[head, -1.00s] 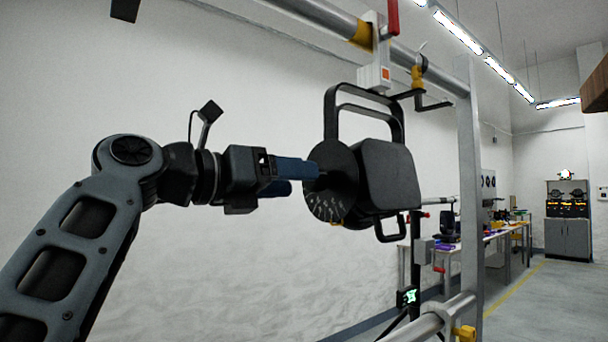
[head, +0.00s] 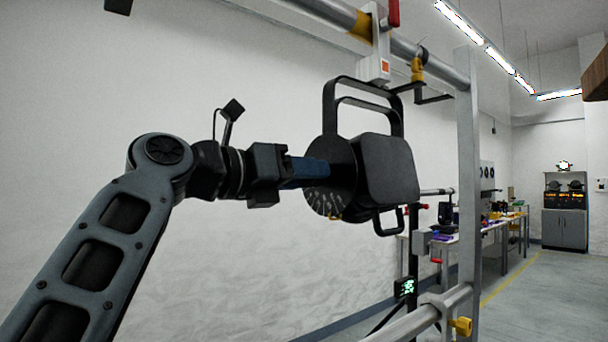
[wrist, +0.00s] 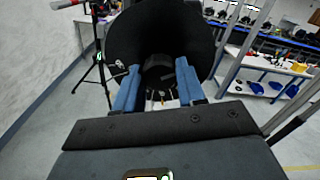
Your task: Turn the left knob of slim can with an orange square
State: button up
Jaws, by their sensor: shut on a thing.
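The slim can (head: 388,178) is black and hangs from its bracket under the overhead pipe. A small orange square (head: 386,65) is on the pale block above it. A round black disc (head: 325,202) with pale marks is on the can's left side. My gripper (head: 326,173) has its blue fingers at the middle of this disc. In the wrist view my gripper (wrist: 158,72) has one finger on each side of a dark knob (wrist: 158,76) and is shut on it. In the head view the fingers hide the knob.
A metal upright (head: 468,180) stands right of the can, and a lower pipe (head: 425,318) crosses below. A red handle (head: 393,12) hangs above. Benches (head: 470,240) and a grey cabinet (head: 565,228) stand farther back. The wall side is clear.

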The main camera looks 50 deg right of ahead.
jog(key=c, duration=0.3)
jog(key=shift+f+b, duration=0.15)
jog(key=shift+b, duration=0.2)
jog(key=m+b, duration=0.2)
jog(key=b, duration=0.1)
jog(key=m+b, duration=0.1)
jog(key=b, duration=0.3)
jog(key=shift+f+m, duration=0.3)
jog(key=shift+m, duration=0.1)
jog(key=m+b, duration=0.5)
jog(key=m, duration=0.2)
jog(key=m+b, duration=0.3)
jog(key=shift+r+b, duration=0.35)
jog(key=shift+r, duration=0.05)
jog(key=shift+m, duration=0.4)
